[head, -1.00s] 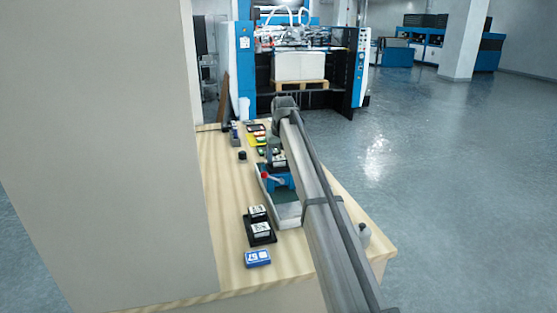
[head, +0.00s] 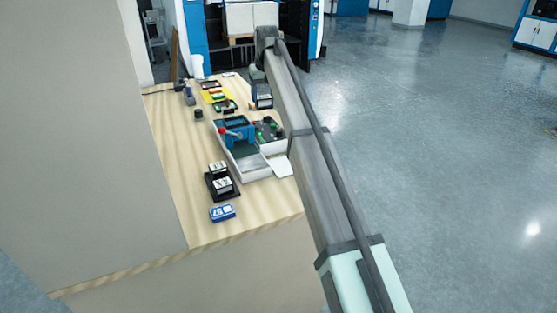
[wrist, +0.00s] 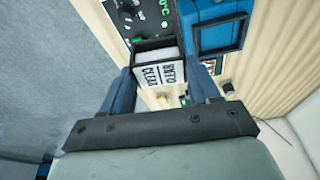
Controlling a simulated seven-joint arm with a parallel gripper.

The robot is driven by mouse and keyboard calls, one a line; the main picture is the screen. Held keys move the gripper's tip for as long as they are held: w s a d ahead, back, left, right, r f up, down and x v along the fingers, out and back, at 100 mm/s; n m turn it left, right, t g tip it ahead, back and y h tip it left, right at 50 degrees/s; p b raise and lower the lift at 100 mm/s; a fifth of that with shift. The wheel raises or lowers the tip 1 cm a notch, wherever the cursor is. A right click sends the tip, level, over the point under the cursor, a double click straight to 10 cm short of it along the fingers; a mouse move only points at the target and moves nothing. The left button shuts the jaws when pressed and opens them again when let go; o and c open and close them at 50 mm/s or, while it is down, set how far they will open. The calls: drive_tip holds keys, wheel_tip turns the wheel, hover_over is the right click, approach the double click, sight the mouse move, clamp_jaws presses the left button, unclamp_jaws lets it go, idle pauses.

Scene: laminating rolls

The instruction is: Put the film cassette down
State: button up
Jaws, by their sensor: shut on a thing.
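My gripper (wrist: 161,84) has its two blue fingers shut on the film cassette (wrist: 158,75), a black case with a white label reading CLEAR. In the head view the cassette (head: 263,97) hangs under my gripper (head: 259,78), over the right part of the table and beyond the black control box (head: 268,131). In the wrist view the control box (wrist: 128,20), with a knob and green display, lies just past the cassette, and I cannot tell whether they touch.
Two black cassettes (head: 221,183) with white labels sit on a black holder at the near left. A blue numbered block (head: 222,213) lies in front. A white tray (head: 254,172) holds the blue device. Bare wood (head: 180,150) is at left.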

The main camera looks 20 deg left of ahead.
drive_tip(key=s+d+f+n, duration=0.1)
drive_tip(key=s+d+f, duration=0.7)
drive_tip(key=d, duration=0.2)
drive_tip(key=shift+s+d+f, duration=0.1)
drive_tip(key=shift+f, duration=2.15)
drive_tip(key=shift+s+d+f, duration=0.1)
drive_tip(key=shift+f, duration=2.15)
drive_tip(key=o, duration=1.1)
drive_tip(key=shift+f, duration=0.15)
drive_tip(key=v, duration=1.2)
drive_tip(key=shift+d, duration=0.15)
